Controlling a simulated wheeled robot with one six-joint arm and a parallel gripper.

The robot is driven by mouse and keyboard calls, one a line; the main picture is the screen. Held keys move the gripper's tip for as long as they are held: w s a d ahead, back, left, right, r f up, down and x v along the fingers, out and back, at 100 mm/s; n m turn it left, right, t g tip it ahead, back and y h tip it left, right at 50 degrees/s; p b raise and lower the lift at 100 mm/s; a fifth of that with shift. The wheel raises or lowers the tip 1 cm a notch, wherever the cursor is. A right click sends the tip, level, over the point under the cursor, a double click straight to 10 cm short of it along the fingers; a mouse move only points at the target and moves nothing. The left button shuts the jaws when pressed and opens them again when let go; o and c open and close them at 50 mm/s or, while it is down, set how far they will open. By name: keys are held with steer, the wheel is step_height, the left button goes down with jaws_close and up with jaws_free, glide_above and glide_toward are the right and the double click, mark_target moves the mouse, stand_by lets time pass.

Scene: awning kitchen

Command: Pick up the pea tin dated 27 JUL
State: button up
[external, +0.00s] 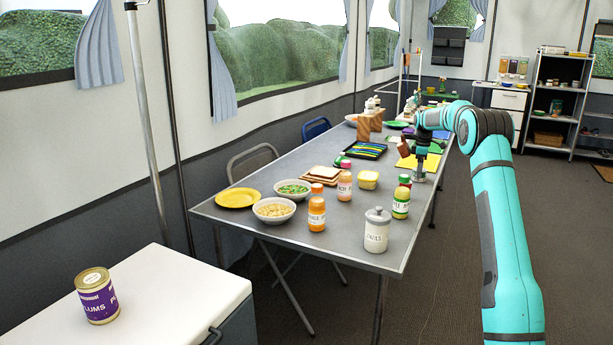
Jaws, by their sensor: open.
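No tin with a readable pea label or 27 JUL date shows in this view. The one clear tin (97,296) has a purple label reading "LUMS", partly turned away, and a pale lid; it stands upright on the white counter at the lower left. Print on its lid is too small to read. My gripper (418,177) points down over the right side of the long table, far from this tin. It is open, but small and partly hidden among the table items, so I cannot tell what lies between its fingers.
The white counter (165,290) is otherwise clear. A shelf unit (556,100) stands at the back right. The floor right of the table is open.

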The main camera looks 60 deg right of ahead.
steer(key=shift+f, duration=0.95)
steer(key=c, duration=1.2)
steer(key=shift+o, duration=0.2)
steer(key=shift+r, duration=0.1)
